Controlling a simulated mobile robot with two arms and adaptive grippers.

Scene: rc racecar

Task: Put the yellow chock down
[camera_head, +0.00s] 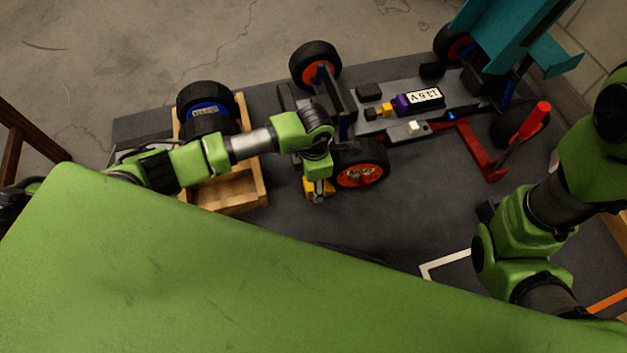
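The yellow chock (309,187) is at the end of my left arm, near the car's front left wheel with the orange hub (361,173). My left gripper (319,192) points down over the chock and appears shut on it; its fingers cover the chock's middle, and yellow shows on both sides. I cannot tell whether the chock touches the dark mat (290,220). My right arm is at the right side; its gripper is not visible.
A wooden crate (233,205) with black tyres (207,110) stands left of the car chassis (385,125). A red jack (478,150) with an upright handle is on the car's near right side. A white-marked corner (440,267) lies on the mat. My green body hides the foreground.

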